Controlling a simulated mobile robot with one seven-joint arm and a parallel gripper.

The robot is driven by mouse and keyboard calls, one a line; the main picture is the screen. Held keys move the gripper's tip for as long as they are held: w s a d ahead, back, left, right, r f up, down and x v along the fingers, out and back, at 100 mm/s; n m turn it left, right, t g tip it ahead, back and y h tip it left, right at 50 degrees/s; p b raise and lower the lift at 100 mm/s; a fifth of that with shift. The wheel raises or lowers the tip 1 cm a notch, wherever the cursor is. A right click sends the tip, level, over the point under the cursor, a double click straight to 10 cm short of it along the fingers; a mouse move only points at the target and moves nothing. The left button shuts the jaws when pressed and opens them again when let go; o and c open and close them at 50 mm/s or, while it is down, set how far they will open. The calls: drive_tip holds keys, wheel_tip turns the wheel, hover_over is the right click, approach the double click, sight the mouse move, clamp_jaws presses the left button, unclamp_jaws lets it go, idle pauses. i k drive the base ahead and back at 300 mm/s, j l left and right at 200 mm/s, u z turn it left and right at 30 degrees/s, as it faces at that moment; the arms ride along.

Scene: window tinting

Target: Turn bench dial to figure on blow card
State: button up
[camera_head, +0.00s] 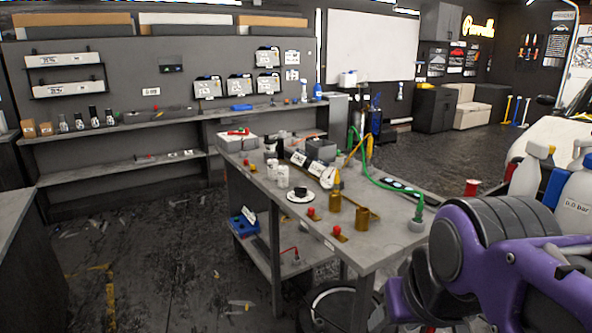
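The grey workbench (345,238) stands in the middle of the view with many small things on its top. A dark round piece on a white disc (299,195) lies near its left edge; I cannot tell whether it is the dial. Small dark cards with pale marks (298,158) stand farther back, by a dark box (321,150); a white piece (329,177) stands to their right. The marks are too small to read, so I cannot tell which is the blow card. Purple and black links of my arm fill the lower right; my gripper does not show clearly.
Brass cylinders (335,202), red-topped pieces (340,234), white cups (283,176) and a green hose (378,180) crowd the bench. White bottles (527,172) stand at the right behind my arm. A wall shelf (110,128) is at the back left. Open floor with scraps lies left of the bench.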

sight(301, 191)
drive_tip(key=i+j+z, duration=0.1)
drive_tip(key=i+j, duration=0.55)
drive_tip(key=i+j+z, duration=0.1)
drive_tip(key=i+j, duration=0.5)
drive_tip(key=i+j+z, duration=0.1)
drive_tip(key=i+j, duration=0.5)
drive_tip(key=j, duration=0.25)
